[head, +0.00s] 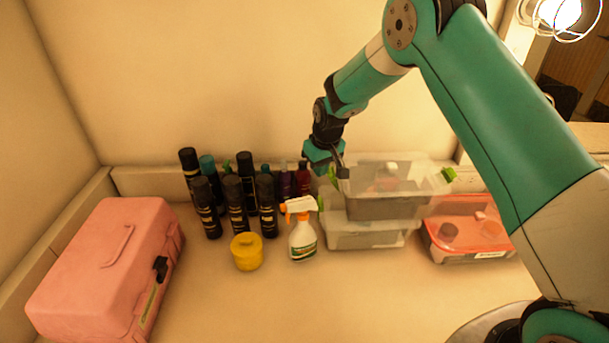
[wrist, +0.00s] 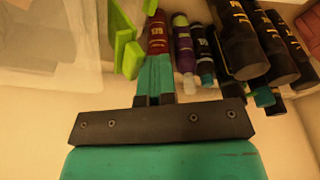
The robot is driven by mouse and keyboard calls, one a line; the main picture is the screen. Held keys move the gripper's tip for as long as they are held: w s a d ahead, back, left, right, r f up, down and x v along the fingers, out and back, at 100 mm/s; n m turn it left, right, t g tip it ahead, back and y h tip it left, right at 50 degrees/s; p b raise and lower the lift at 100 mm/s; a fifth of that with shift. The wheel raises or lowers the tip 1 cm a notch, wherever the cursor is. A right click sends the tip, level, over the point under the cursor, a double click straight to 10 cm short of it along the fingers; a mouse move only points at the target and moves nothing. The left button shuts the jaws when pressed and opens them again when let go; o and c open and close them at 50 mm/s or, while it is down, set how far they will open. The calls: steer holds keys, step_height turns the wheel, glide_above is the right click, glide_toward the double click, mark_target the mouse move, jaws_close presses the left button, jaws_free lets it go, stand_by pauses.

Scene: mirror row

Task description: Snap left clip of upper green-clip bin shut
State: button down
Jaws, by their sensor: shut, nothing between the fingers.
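The upper green-clip bin (head: 385,207) is clear with a pale lid and sits stacked on a similar lower bin (head: 365,238). Its left clip (head: 333,174) is green and appears to stand out from the bin's left end. Green clip parts (wrist: 128,50) also show in the wrist view, beside the blurred clear bin wall (wrist: 55,40). My gripper (head: 344,182) is shut and empty at the upper bin's left end, close to the left clip. In the wrist view, my fingers (wrist: 155,70) lie just right of the green parts. Whether they touch is unclear. The right clip (head: 449,174) is green.
A spray bottle (head: 302,238) and a yellow tub (head: 246,251) stand left of the bins. Several dark bottles (head: 236,205) stand behind. A red-lidded box (head: 468,232) is on the right, a pink case (head: 105,265) on the left. The front counter is clear.

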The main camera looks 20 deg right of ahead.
steer(key=shift+s+d+r, duration=0.1)
steer(key=shift+s+d, duration=0.05)
steer(key=shift+d, duration=0.35)
steer(key=r+p, duration=0.1)
steer(key=r, duration=0.2)
steer(key=a+r+p, duration=0.1)
steer(key=r+p, duration=0.1)
steer(key=shift+r+p, duration=0.3)
steer(key=shift+r, duration=0.1)
stand_by(0.5)
